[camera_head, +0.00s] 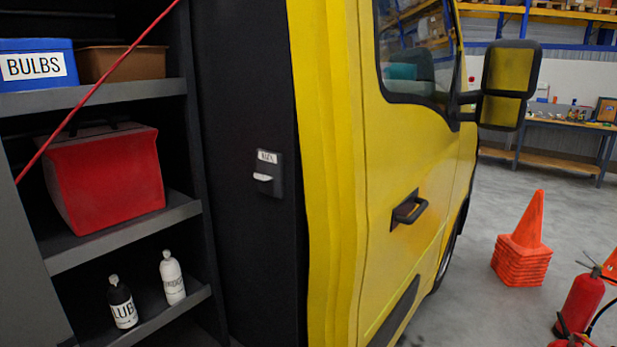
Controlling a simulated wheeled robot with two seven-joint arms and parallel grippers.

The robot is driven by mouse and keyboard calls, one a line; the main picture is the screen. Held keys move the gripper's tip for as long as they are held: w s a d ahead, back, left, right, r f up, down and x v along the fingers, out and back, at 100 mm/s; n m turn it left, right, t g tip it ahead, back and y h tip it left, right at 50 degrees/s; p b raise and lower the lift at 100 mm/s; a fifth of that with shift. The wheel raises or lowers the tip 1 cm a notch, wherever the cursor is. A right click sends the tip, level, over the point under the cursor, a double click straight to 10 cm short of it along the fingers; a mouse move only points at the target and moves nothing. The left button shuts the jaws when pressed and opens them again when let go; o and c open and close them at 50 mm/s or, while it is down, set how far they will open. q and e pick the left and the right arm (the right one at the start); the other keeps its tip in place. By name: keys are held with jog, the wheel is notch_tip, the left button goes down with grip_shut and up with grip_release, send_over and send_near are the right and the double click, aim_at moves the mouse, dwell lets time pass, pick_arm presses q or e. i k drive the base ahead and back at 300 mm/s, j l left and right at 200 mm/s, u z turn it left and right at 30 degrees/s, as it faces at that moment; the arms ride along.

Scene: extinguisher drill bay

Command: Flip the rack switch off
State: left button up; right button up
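The rack switch (268,173) is a small dark box on the black side panel, left of the yellow truck cab. It has a white label at its top, too small to read surely. A white lever (263,178) sticks out below the label; I cannot tell from its pose whether it is on or off. Neither of my grippers shows in the head view.
A shelf rack (120,247) on the left holds a blue BULBS box (37,64), a brown bin (122,64), a red case (105,178) and two bottles. A yellow truck (400,160) fills the middle. Orange cones (523,245) and a red extinguisher (583,303) stand on the right floor.

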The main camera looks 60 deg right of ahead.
aim_at(264, 177)
jog(key=z, duration=1.5)
jog(key=k+u, duration=0.2)
jog(key=u, duration=0.15)
jog(key=k+j+u, duration=0.2)
jog(key=u, duration=0.15)
